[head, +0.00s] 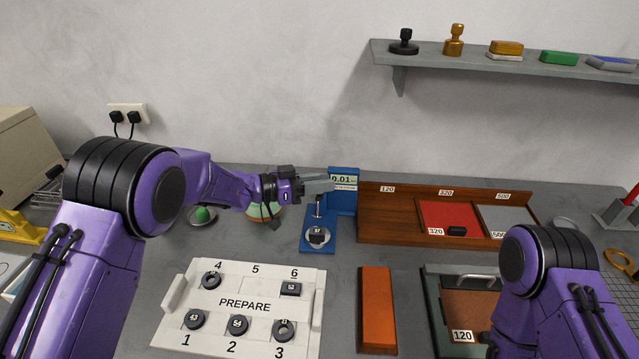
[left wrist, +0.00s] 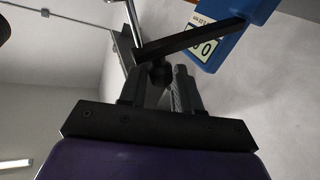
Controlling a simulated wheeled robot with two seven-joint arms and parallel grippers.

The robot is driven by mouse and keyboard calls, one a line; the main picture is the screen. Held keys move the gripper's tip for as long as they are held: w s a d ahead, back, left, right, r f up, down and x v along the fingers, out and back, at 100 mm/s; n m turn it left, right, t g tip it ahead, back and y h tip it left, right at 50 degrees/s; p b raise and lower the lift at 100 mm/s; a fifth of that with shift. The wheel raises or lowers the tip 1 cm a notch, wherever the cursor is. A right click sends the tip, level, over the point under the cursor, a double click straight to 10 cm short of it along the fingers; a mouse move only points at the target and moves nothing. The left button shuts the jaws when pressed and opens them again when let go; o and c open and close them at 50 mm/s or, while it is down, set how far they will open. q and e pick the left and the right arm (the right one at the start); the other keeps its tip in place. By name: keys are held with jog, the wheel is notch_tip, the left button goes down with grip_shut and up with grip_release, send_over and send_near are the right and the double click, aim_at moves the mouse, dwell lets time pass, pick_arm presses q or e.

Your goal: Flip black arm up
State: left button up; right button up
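The blue gauge (head: 344,202) stands at the back middle with a lit display and a base holding a round part marked 57 (head: 317,236). In the left wrist view its blue head (left wrist: 235,30) is at top right, and the black arm (left wrist: 200,38) slants from it toward my fingers. My left gripper (head: 322,186) is at the gauge head, level with the display. In the wrist view, its fingers (left wrist: 158,88) stand apart. A dark round knob (left wrist: 160,74) shows between or just beyond their tips; contact is unclear. My right gripper's fingers are not clear at the lower right.
A white PREPARE tray (head: 245,304) with several dark parts lies in front. An orange block (head: 377,310) and a green-framed box (head: 437,315) are to its right. A wooden rack (head: 395,230) stands right of the gauge. A shelf (head: 510,65) is on the wall.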

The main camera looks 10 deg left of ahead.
pick_arm(q)
jog(key=shift+o, duration=0.4)
jog(key=shift+w+f, duration=0.25)
jog(key=b+v, duration=0.3)
jog(key=v, duration=0.7)
jog(key=shift+a, duration=0.35)
jog(key=shift+s+r, duration=0.1)
